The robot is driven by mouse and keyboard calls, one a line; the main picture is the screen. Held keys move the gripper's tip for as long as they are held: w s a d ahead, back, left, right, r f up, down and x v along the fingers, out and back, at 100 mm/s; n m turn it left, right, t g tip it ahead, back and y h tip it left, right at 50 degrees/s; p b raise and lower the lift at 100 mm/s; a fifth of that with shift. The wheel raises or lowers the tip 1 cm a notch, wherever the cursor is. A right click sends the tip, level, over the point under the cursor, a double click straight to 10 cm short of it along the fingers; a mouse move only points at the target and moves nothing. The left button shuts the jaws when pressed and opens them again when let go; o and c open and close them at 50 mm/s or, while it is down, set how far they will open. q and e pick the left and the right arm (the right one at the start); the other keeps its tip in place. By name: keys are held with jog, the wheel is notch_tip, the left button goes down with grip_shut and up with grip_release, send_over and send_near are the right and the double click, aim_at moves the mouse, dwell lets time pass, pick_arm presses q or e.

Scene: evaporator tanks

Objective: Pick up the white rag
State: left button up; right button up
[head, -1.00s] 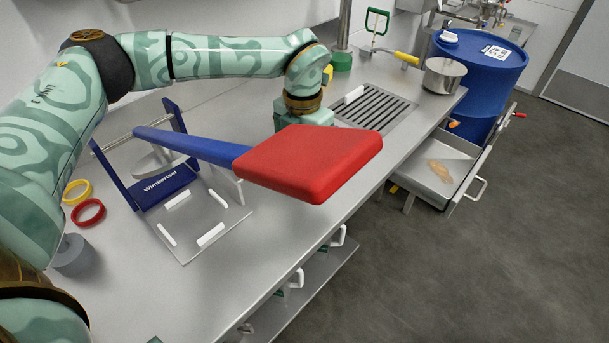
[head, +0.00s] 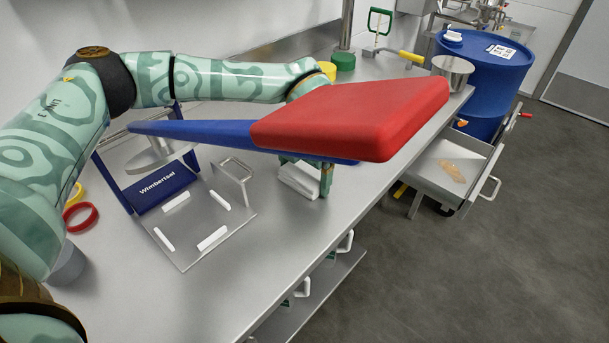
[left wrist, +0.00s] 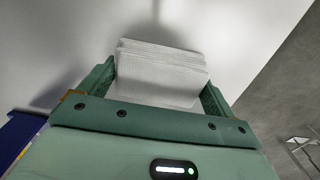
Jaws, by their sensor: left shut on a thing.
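The white rag (head: 298,181) looks like a folded, layered white stack. In the left wrist view the rag (left wrist: 160,72) sits between the two green fingers of my left gripper (left wrist: 160,85). My left gripper (head: 306,178) is shut on it, low over or at the steel counter; whether the rag touches the counter I cannot tell. In the head view a long blue lever with a red block end (head: 350,118) hides most of the gripper's body and wrist. My right gripper is not in view.
The steel counter (head: 255,285) is clear in front of the rag. A pot (head: 453,70), a blue drum (head: 485,75) and an open drawer (head: 440,175) are to the right.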

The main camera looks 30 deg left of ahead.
aim_at(305, 171)
pick_arm(q)
jog(key=shift+r, duration=0.3)
notch_tip(305, 171, up, 2)
jog(key=shift+r+p, duration=0.2)
jog(key=shift+p, duration=0.95)
jog(key=d+r+p, duration=0.1)
jog(key=r, duration=0.1)
jog(key=d+r+p, duration=0.1)
jog(key=d+r, duration=0.1)
jog(key=d+r+p, duration=0.1)
jog(key=r, duration=0.1)
jog(key=shift+w+d+r+p, duration=0.3)
jog(key=shift+w+d+p, duration=0.05)
jog(key=shift+w, duration=0.05)
jog(key=w+d+r+p, duration=0.2)
jog(key=d+r, duration=0.1)
jog(key=d, duration=0.6)
jog(key=shift+r, duration=0.2)
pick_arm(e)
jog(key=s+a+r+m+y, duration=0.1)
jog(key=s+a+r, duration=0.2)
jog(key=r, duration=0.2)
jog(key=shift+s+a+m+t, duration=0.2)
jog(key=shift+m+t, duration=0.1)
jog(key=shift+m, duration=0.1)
